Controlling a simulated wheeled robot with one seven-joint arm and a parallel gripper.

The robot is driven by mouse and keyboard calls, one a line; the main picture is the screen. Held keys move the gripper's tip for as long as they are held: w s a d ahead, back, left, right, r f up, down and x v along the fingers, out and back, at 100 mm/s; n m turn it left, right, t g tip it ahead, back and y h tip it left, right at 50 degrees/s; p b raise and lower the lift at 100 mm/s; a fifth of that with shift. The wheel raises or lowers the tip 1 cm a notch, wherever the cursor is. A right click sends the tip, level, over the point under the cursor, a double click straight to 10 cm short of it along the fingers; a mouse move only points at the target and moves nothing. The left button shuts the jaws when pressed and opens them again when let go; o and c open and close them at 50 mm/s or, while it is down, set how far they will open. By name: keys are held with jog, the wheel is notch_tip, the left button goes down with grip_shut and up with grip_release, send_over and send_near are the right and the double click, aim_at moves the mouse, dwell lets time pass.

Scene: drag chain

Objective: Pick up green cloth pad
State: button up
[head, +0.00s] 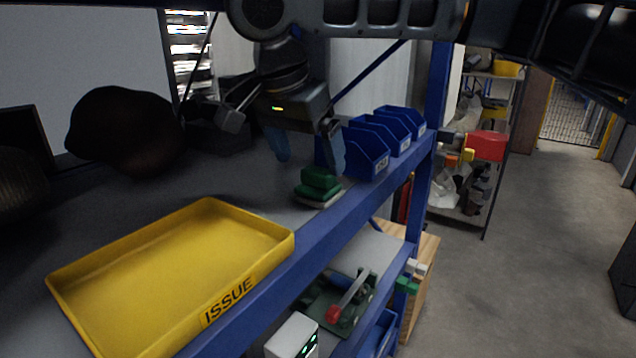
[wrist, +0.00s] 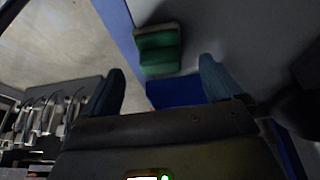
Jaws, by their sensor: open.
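The green cloth pad (head: 318,184) lies on the grey shelf near its blue front edge, on top of a pale flat piece. In the wrist view the green pad (wrist: 158,50) shows at the upper middle, beyond the fingertips and between their lines. My gripper (head: 308,150) is open and empty, above and a little behind the pad in the head view. Its two fingers also show in the wrist view (wrist: 160,85), spread apart. Nothing touches the pad from the gripper.
A yellow tray marked ISSUE (head: 268,234) sits on the shelf at the left front. Blue bins (head: 367,155) stand in a row just right of the pad, close to my gripper. A blue upright post (head: 432,120) rises at the right. A dark rounded object (head: 122,130) is at the left back.

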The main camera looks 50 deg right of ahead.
aim_at(319, 168)
jog(key=shift+d, duration=0.3)
jog(key=shift+d+p+x, duration=0.2)
jog(key=shift+p+x, duration=0.25)
jog(key=shift+x, duration=2.2)
jog(key=shift+r, duration=0.15)
jog(key=c, duration=1.1)
jog(key=shift+c, duration=0.2)
jog(key=shift+r, duration=0.7)
notch_tip(319, 168, up, 2)
jog(key=shift+r+b, duration=0.1)
jog(key=shift+b, duration=0.5)
jog(key=s+b, duration=0.4)
jog(key=s, duration=1.4)
jog(key=shift+d, duration=0.3)
